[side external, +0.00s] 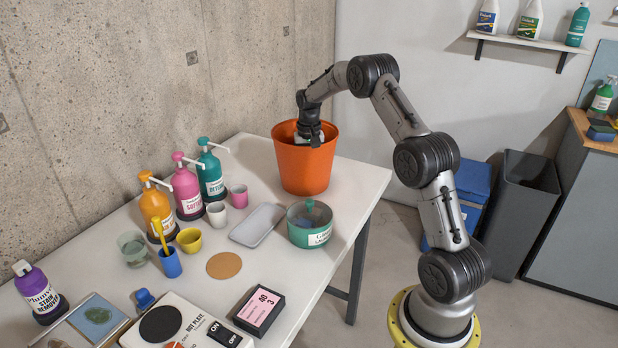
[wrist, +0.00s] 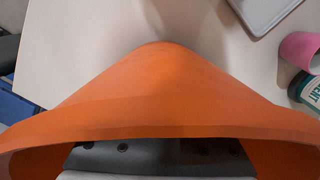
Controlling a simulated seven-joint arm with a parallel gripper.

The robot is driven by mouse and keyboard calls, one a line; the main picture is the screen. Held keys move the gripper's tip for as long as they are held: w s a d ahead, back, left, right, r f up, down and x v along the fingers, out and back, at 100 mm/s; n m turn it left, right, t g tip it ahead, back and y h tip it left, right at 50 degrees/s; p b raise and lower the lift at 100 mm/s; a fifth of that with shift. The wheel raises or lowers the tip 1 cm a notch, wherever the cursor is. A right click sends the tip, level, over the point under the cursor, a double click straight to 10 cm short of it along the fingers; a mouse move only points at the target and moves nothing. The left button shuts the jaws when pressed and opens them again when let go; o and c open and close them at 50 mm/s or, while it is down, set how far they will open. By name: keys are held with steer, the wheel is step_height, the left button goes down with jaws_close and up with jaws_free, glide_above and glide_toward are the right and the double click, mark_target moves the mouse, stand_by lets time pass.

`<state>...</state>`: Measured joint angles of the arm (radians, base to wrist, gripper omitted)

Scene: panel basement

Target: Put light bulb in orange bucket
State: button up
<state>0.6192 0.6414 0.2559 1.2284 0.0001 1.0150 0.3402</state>
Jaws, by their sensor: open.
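The orange bucket (side external: 304,168) stands upright at the far right end of the table. My gripper (side external: 308,137) points down into its mouth, with the fingertips hidden behind the near rim. The gripper is open. A small pale patch shows beside the gripper at the rim; I cannot tell whether it is the light bulb or part of the gripper. In the wrist view the bucket's outer wall (wrist: 170,95) fills the middle, and my gripper's dark body shows at the bottom, inside the rim. No light bulb can be made out in either view, and the bucket's inside is hidden.
Pump bottles (side external: 187,190), cups and a grey tray (side external: 258,225) stand left of the bucket. A green pot (side external: 310,232) is in front of it. A hot plate (side external: 172,322) and a pink-labelled box (side external: 260,309) lie near the front. The table's right edge is close to the bucket.

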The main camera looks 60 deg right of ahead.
step_height(320, 180, up, 9)
steer(key=shift+r, duration=0.45)
steer(key=shift+a+r, duration=0.15)
steer(key=shift+r, duration=0.05)
steer(key=shift+n+t+h, duration=0.3)
steer(key=shift+n+t, duration=0.2)
steer(key=shift+n, duration=0.1)
steer(key=a+r, duration=0.1)
steer(key=r, duration=0.1)
steer(key=a+r, duration=0.4)
steer(key=shift+s+a+r, duration=0.2)
steer(key=shift+s+r, duration=0.1)
steer(key=s+a+r+n+t, duration=0.1)
steer(key=s+a+r+n, duration=0.2)
steer(key=a, duration=0.4)
steer(key=s+a+r+n+t, duration=0.1)
steer(key=s+a+r, duration=0.2)
steer(key=s+a, duration=0.25)
steer(key=s+a+f+n+t, duration=0.1)
steer(key=s+a+f+n, duration=0.1)
steer(key=s+a, duration=0.4)
steer(key=s+a+f+n+t, duration=0.1)
steer(key=s+a+f+n, duration=0.2)
steer(key=s+a, duration=0.4)
steer(key=s, duration=0.5)
steer(key=shift+n+t, duration=0.3)
steer(key=shift+n, duration=0.1)
